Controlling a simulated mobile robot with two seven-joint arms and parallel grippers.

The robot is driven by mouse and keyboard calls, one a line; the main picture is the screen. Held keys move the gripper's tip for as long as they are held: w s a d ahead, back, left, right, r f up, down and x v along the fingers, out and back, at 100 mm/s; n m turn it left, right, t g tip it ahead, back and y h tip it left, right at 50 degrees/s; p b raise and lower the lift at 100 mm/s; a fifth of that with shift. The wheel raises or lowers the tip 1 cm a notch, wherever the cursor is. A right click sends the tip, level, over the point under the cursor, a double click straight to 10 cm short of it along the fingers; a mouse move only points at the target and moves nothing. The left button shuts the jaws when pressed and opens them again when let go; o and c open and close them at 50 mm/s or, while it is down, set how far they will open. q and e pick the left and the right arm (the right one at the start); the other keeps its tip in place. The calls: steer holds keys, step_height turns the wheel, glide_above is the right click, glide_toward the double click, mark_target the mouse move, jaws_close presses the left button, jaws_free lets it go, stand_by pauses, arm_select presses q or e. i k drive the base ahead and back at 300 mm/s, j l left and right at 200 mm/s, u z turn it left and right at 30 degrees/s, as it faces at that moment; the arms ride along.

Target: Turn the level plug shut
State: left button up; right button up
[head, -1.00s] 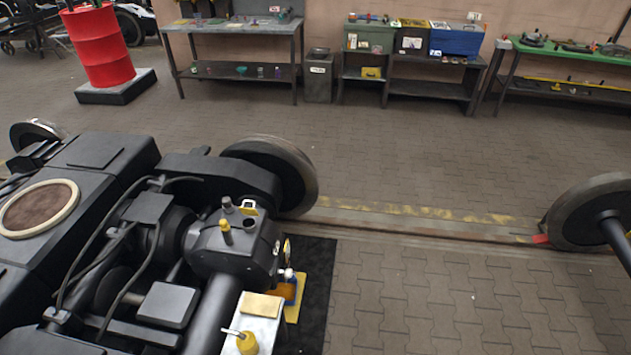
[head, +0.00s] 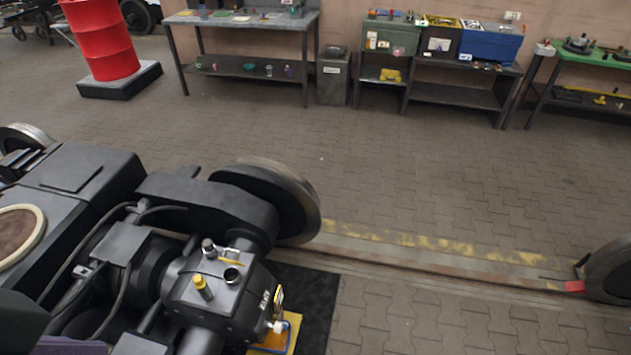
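The dark grey gearbox housing (head: 225,308) of the bogie is at lower left centre. On its top are a yellow-topped fitting (head: 203,286), a dark capped knob (head: 208,249) and a round dark opening (head: 232,275). I cannot tell which fitting, if any, is the level plug. The housing's right side face is seen at a steep angle, with small light and yellow parts on it. Neither of my grippers is in view.
A yellow-orange tray (head: 291,332) sits beside the gearbox on a black mat (head: 313,290). Bogie wheels (head: 290,200) stand at the rail (head: 430,262). A red barrel (head: 100,40), benches and a blue box (head: 490,42) line the back. The paved floor between is open.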

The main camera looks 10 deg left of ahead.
mark_target(277, 327)
steer(key=i, duration=2.2)
steer(key=i+u, duration=0.25)
steer(key=u, duration=0.15)
steer(key=i+l+u, duration=0.15)
steer(key=u, duration=0.2)
steer(key=i+l+u, duration=0.2)
steer(key=i+u, duration=0.2)
steer(key=i+l+u, duration=0.15)
steer(key=u, duration=0.25)
steer(key=l+u, duration=0.1)
steer(key=u, duration=2.05)
